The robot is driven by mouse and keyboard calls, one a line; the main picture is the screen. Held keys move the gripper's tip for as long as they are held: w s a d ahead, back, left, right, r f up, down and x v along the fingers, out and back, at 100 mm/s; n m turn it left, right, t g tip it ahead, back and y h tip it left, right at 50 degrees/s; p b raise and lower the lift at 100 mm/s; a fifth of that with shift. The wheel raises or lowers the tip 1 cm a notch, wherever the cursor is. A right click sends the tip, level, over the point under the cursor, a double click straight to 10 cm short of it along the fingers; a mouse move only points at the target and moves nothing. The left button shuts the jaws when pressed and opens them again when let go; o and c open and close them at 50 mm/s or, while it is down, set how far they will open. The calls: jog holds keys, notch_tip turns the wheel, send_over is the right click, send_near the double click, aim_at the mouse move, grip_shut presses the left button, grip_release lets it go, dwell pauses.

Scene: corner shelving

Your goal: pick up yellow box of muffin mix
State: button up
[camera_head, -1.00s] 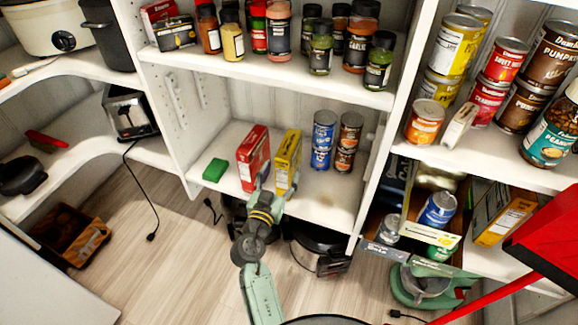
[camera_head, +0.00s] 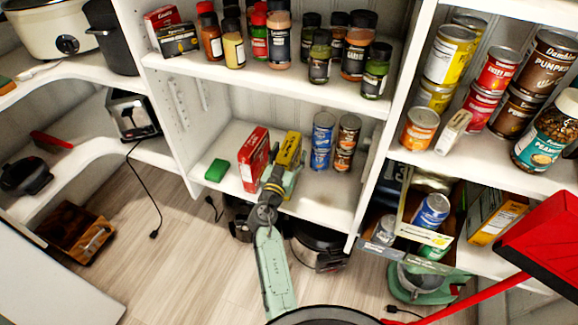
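The yellow box (camera_head: 289,149) of muffin mix stands on the middle white shelf (camera_head: 325,195), just right of a red box (camera_head: 252,160). My gripper (camera_head: 284,172) is at the front of the yellow box and overlaps its lower part in the picture. The arm reaches up to it from the bottom of the picture. The fingertips are small and partly merge with the box, so I cannot tell whether they are closed on it.
Blue cans (camera_head: 322,141) and brown-labelled cans (camera_head: 347,143) are stacked close on the right. A green block (camera_head: 216,170) lies left of the red box. Spice jars (camera_head: 320,56) stand on the shelf above. Shelf walls bound both sides.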

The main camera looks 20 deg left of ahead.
grip_shut()
dwell(0.7)
